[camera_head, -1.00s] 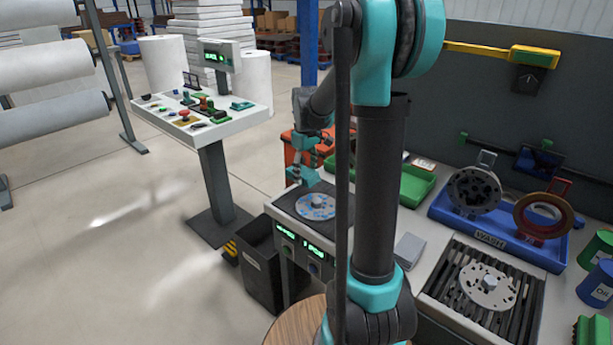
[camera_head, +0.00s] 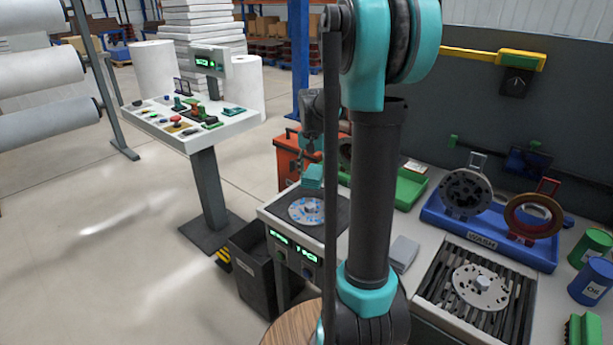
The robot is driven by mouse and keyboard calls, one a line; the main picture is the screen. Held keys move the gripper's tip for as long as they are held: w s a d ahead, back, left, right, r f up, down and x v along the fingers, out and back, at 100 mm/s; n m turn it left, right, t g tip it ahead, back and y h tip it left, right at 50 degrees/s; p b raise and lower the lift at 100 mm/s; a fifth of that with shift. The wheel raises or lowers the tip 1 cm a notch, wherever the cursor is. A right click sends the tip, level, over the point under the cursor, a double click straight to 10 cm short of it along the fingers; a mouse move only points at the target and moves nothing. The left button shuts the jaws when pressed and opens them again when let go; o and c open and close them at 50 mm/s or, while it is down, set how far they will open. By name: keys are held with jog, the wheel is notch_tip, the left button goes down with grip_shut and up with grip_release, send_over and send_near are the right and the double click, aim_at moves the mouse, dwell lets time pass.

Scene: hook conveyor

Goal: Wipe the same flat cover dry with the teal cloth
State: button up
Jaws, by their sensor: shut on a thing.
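A flat round metal cover (camera_head: 305,211) with holes and blue patches lies on a dark square pad (camera_head: 335,224) on top of the bench unit with green displays. My gripper (camera_head: 314,166) is above the far edge of this cover, partly hidden behind my own arm. It is shut on the teal cloth (camera_head: 313,178), which shows as a small folded block low over the cover. I cannot tell whether the cloth touches the cover.
A second flat cover (camera_head: 480,288) lies on the slatted grate at right. Behind it a blue WASH tray (camera_head: 485,239) holds upright rings. A green tray (camera_head: 408,188), red bin (camera_head: 290,160) and dark waste bin (camera_head: 255,262) stand near the pad. A control console (camera_head: 190,125) stands left.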

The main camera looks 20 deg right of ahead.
jog(key=m, duration=0.1)
jog(key=d+m, duration=0.1)
jog(key=m, duration=0.1)
jog(key=shift+s+d+r+m, duration=0.1)
jog(key=shift+d+m, duration=0.05)
jog(key=shift+m, duration=0.15)
jog(key=shift+d+m, duration=0.1)
jog(key=shift+m, duration=0.2)
jog(key=shift+f, duration=3.1)
jog(key=shift+f, duration=0.4)
jog(key=shift+s, duration=0.1)
